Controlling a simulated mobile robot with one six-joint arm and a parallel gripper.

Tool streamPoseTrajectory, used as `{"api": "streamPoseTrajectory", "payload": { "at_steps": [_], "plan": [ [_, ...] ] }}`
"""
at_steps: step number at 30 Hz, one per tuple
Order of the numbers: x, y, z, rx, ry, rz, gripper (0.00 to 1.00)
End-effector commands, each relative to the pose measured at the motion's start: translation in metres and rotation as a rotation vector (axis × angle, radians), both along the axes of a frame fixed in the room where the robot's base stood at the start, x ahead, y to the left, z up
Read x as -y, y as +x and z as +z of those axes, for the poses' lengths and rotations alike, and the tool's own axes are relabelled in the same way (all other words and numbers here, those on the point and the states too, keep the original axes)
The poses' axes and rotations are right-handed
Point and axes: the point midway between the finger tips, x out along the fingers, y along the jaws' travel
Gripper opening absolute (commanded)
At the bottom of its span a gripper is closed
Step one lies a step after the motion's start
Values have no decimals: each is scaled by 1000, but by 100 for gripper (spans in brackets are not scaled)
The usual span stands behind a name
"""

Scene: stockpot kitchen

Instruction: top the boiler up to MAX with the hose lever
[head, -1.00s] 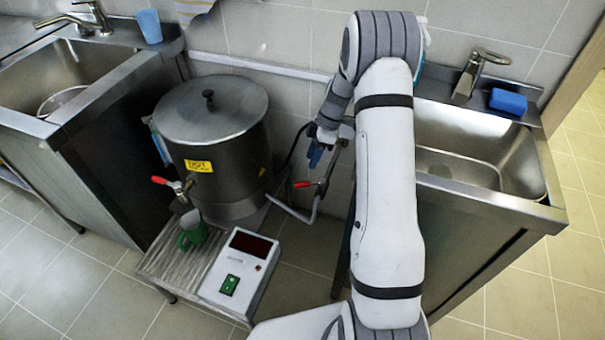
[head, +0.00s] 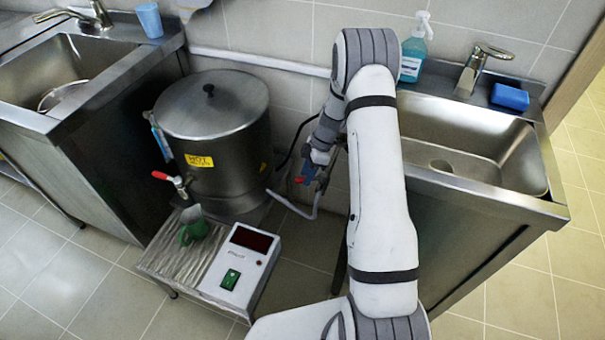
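The steel boiler (head: 212,135) stands left of centre with its lid on and a yellow label on its front. A narrow upright strip with blue (head: 160,138) is on its left side; no water level or MAX mark is readable. The red tip of the hose lever (head: 299,181) shows just left of my gripper (head: 309,174). The blue-grey fingers are at the lever and hide most of it. I cannot tell whether they touch it or are open.
A red-handled tap (head: 172,180) sticks out from the boiler's front above a green mug (head: 194,229) on a ribbed stand. A control box (head: 238,268) with a dark display and green switch is beside it. Sinks flank the boiler; a soap bottle (head: 414,55) stands at the right one.

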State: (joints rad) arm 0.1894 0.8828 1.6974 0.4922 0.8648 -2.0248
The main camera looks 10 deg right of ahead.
Motion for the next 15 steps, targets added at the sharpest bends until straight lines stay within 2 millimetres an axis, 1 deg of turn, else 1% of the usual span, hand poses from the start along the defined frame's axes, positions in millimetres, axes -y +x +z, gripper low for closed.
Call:
{"api": "streamPoseTrajectory", "payload": {
  "at_steps": [2, 15],
  "plan": [
    [0, 0, 0, 0, 0, 0, 38],
    [-1, 0, 0, 0, -1, 1, 2]
  ]
}}
